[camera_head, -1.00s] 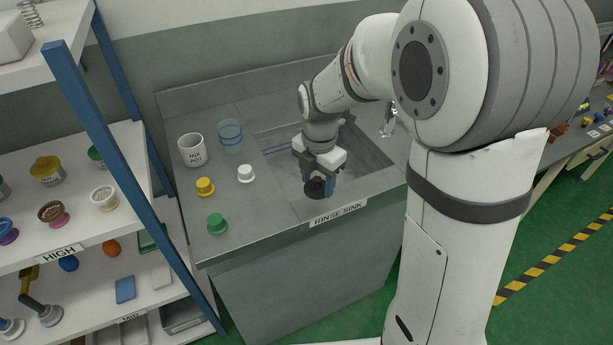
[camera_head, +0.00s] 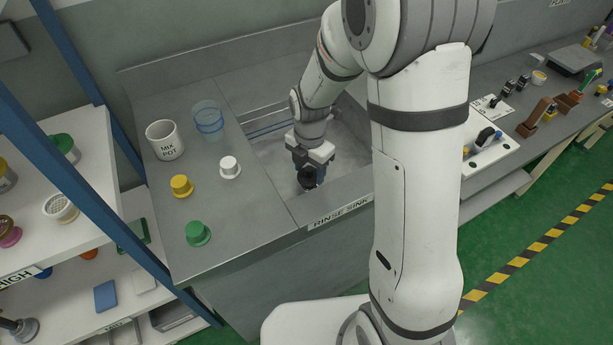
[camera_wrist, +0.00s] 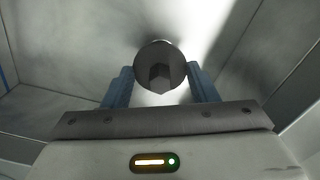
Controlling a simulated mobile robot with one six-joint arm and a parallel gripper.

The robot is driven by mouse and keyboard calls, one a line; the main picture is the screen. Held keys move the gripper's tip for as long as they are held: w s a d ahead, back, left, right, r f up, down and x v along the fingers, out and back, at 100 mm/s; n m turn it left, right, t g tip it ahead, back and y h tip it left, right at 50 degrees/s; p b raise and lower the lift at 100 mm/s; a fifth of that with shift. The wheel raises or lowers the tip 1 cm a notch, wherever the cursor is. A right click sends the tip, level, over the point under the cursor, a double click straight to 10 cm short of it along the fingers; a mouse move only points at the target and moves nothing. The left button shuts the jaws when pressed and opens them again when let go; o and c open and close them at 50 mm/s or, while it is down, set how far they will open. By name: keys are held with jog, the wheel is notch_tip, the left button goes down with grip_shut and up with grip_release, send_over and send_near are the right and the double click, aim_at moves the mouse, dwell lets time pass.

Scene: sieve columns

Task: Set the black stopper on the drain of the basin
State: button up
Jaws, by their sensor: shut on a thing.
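The black stopper (camera_head: 307,179) is in my gripper (camera_head: 313,176), over the inside of the basin (camera_head: 350,160) marked RINSE SINK. In the wrist view, the stopper (camera_wrist: 160,68) shows as a dark round disc with a faceted knob. The blue fingers of my gripper (camera_wrist: 160,85) stand on either side of the knob, shut on it. I cannot tell whether the stopper touches the floor.
On the counter left of the basin stand a MIX POT mug (camera_head: 165,142), a clear blue-rimmed cup (camera_head: 208,118), and white (camera_head: 230,167), yellow (camera_head: 181,186) and green (camera_head: 198,233) stoppers. A blue-posted shelf (camera_head: 60,165) stands at the left. Basin walls surround my gripper.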

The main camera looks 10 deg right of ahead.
aim_at(309, 177)
jog(key=shift+s+f, duration=0.1)
jog(key=shift+f, duration=1.45)
jog(key=shift+f, duration=0.1)
jog(key=o, duration=1)
